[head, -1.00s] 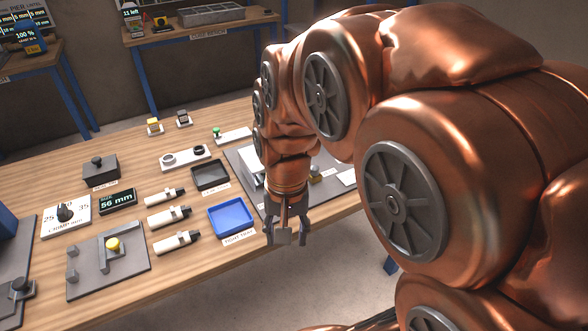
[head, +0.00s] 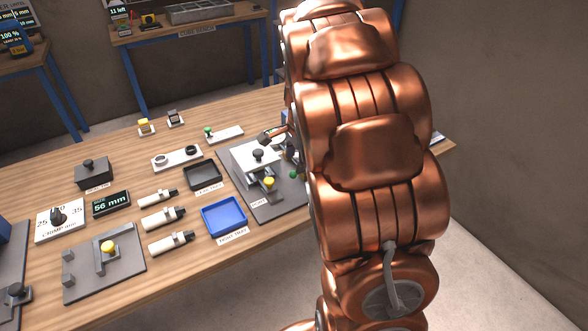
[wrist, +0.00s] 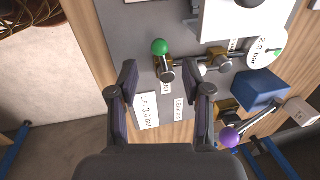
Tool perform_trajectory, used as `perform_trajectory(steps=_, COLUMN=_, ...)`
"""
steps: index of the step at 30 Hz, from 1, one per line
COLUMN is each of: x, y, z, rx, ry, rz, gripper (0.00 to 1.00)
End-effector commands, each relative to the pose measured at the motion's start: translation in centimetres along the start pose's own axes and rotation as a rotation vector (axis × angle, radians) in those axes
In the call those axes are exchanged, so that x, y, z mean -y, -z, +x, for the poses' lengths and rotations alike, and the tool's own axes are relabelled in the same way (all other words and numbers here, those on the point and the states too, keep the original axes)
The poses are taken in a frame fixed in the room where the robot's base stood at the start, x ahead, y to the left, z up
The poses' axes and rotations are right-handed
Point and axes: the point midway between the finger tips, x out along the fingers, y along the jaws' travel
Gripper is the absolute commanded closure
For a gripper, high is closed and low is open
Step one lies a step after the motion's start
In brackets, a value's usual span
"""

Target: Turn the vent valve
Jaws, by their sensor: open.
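The vent valve (wrist: 167,70) shows in the wrist view as a brass and metal fitting with a green ball (wrist: 160,46) on its handle. A label partly reading "NT" lies just below it on the grey plate. My gripper (wrist: 165,82) is open and empty, with one dark finger to the left of the valve and one to its right. The fingertips look apart from the valve; their height above it is unclear. In the head view a green ball (head: 293,174) shows at the edge of my arm, which hides the gripper there.
Right of the valve are a metal knob on a brass fitting (wrist: 217,62), a gauge reading 2.0 bar (wrist: 265,48), a blue block (wrist: 258,90) and a purple-knobbed lever (wrist: 230,137). A blue tray (head: 224,216) stands left of the plate.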

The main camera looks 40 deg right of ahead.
Motion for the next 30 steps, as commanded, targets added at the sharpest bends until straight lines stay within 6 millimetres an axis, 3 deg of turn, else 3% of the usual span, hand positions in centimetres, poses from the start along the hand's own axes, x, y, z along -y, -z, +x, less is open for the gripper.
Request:
perform_trajectory(steps=6, x=-0.1, y=-0.1, z=3.2, rx=0.004, ry=-0.006, rz=-0.002, gripper=0.51)
perform_trajectory(steps=12, x=-0.1, y=-0.1, z=4.9, rx=0.003, ry=-0.003, rz=-0.002, gripper=0.51)
perform_trajectory(steps=24, x=-0.1, y=-0.1, z=5.5, rx=0.001, ry=-0.001, rz=-0.003, gripper=0.51)
perform_trajectory(steps=30, x=-0.1, y=-0.1, z=5.5, rx=0.001, ry=-0.001, rz=-0.003, gripper=0.71)
